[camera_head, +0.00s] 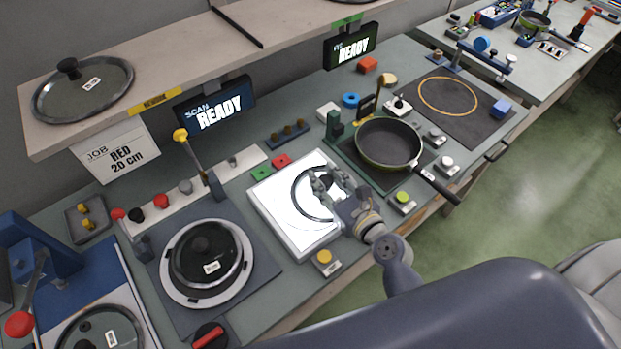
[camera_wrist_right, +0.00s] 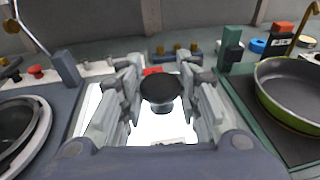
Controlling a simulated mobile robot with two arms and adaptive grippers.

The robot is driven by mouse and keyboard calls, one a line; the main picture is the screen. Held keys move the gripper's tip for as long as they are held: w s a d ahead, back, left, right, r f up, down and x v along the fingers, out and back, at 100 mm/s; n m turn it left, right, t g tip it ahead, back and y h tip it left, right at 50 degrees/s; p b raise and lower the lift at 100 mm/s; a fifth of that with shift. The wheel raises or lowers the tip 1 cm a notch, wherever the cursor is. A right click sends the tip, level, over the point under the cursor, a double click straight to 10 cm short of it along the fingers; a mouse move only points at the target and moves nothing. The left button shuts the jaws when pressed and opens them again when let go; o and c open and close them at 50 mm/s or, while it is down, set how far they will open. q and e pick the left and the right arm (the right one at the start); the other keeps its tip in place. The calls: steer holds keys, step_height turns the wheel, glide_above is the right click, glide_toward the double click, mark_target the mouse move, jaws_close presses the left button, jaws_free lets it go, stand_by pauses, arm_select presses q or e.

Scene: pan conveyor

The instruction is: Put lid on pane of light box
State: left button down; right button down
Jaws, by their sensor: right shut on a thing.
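The light box (camera_head: 270,212) stands in the middle of the bench, with a bright white pane and a pale frame. A glass lid (camera_head: 301,204) with a dark rim is over the pane; I cannot tell whether it touches. My right gripper (camera_head: 325,184) is above the lid and shut on its knob, hiding part of the lid. In the right wrist view the black knob (camera_wrist_right: 160,90) sits between the two fingers, with the bright pane (camera_wrist_right: 150,130) below. My left gripper is not in view.
Left of the light box, a dark lid sits on a round white ring (camera_head: 168,287). A green pan (camera_head: 388,144) stands to the right. Red and green blocks (camera_head: 281,160) lie behind the box, and a yellow button (camera_head: 324,257) is in front. Another lid (camera_head: 82,92) rests on the shelf.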

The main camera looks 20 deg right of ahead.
steer(key=w+a, duration=0.2)
steer(key=shift+w+a+f, duration=0.1)
steer(key=shift+w+a, duration=0.2)
steer(key=shift+a, duration=0.1)
step_height(320, 180, down, 3)
steer(key=shift+f+b, duration=0.1)
steer(key=shift+b, duration=0.25)
steer(key=shift+f, duration=0.2)
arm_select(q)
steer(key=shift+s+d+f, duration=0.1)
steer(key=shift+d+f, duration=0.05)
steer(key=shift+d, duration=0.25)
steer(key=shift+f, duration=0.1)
arm_select(e)
steer(key=shift+f, duration=0.1)
steer(key=c, duration=1.2)
jaws_free()
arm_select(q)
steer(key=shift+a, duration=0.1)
